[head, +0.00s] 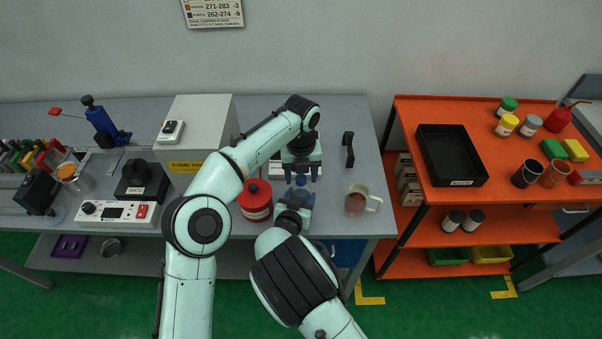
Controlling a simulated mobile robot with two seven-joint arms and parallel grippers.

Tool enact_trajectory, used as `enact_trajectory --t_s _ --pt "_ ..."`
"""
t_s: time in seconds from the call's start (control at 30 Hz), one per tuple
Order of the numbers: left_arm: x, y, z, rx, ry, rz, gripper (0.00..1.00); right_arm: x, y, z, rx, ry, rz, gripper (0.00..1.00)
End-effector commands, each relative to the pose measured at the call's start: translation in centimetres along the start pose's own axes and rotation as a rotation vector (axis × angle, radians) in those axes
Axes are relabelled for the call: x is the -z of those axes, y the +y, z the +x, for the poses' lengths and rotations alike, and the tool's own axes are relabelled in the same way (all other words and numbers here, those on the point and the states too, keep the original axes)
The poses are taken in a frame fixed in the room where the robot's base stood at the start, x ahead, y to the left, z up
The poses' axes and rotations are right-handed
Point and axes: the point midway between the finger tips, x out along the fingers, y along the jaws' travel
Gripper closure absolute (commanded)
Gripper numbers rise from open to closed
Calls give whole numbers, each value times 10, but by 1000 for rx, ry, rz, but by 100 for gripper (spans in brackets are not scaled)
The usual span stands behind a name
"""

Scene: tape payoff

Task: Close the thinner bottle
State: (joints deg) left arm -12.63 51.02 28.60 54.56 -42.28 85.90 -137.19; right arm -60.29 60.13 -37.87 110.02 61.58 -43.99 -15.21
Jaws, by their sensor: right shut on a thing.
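A red container (255,200) with a pale label and a dark top stands on the grey bench, left of my grippers. The label is too small to read, so I cannot tell whether it is the thinner bottle. My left gripper (301,178) points down over the bench, its two dark fingers apart. My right gripper (298,189) comes up from the front, just below it, and is shut on a small blue thing (300,181). This blue thing shows between the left fingers; its lower part is hidden, and I cannot tell whether the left fingers touch it.
A glass mug (356,201) with reddish contents and a black handle-like object (348,149) are right of the grippers. A grey box (200,125), control unit (118,213) and blue device (103,122) stand left. An orange cart (400,120) holds a black tray (425,150), jars and another red container (557,120).

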Motion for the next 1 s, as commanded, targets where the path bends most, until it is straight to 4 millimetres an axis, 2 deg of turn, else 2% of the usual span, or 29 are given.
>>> enact_trajectory --t_s 0.3,0.7,1.0 --pt "0 0 -4 1 -1 -2 41 0 0 0 0 0 0 100" --pt "-1 -1 -62 1 -2 -2 41 0 0 0 0 0 0 100" --pt "0 0 -75 0 0 -1 41 0 0 0 0 0 0 100"
